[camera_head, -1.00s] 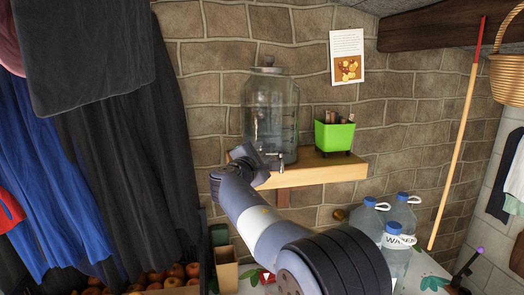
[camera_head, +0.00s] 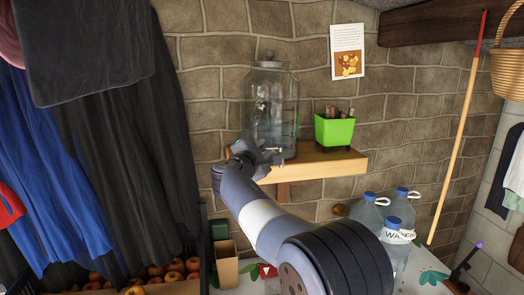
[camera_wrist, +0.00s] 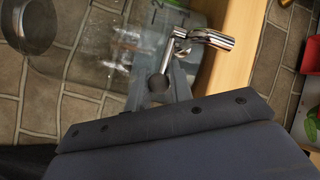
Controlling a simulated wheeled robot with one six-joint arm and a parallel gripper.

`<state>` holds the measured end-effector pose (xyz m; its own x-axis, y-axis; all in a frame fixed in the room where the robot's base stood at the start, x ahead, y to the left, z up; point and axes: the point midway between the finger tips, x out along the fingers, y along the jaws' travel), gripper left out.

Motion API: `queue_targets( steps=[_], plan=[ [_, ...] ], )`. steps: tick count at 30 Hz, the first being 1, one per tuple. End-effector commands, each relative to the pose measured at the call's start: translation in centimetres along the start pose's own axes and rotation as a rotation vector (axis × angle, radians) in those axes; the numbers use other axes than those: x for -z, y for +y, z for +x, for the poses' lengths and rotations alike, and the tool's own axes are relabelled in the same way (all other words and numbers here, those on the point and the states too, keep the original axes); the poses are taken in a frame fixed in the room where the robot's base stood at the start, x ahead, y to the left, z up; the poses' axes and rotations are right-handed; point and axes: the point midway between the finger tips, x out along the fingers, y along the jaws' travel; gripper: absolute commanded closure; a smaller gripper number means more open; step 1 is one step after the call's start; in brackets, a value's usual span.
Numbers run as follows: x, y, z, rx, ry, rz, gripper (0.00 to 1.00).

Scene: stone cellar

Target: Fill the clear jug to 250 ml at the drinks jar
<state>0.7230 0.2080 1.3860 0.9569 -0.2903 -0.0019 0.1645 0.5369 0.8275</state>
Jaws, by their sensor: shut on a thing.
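The drinks jar (camera_head: 270,110) is clear glass with a metal lid and stands on a wooden shelf (camera_head: 325,163) against the stone wall. Its metal tap (camera_wrist: 207,38) shows close up in the wrist view, with a thin lever ending in a round knob (camera_wrist: 158,84). My gripper (camera_head: 268,156) is at the front of the jar, low down by the tap. In the wrist view my gripper (camera_wrist: 158,92) is shut on the tap lever, with its fingers around the knob end. In the head view my gripper mostly hides the tap. I cannot make out the clear jug in either view.
A green pot (camera_head: 334,131) stands right of the jar on the shelf, below a recipe sheet (camera_head: 347,52). Water bottles (camera_head: 392,235) stand lower right. Dark clothes (camera_head: 125,130) hang at left above a crate of apples (camera_head: 150,278).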

Motion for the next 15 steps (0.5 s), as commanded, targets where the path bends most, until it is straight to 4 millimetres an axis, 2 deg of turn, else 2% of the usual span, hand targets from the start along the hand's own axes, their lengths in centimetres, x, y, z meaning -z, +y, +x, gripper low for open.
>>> queue_targets(
  steps=[15],
  plan=[
    [-1.0,-1.0,-1.1,-0.172,0.249,-0.001,1.0]
  ],
)
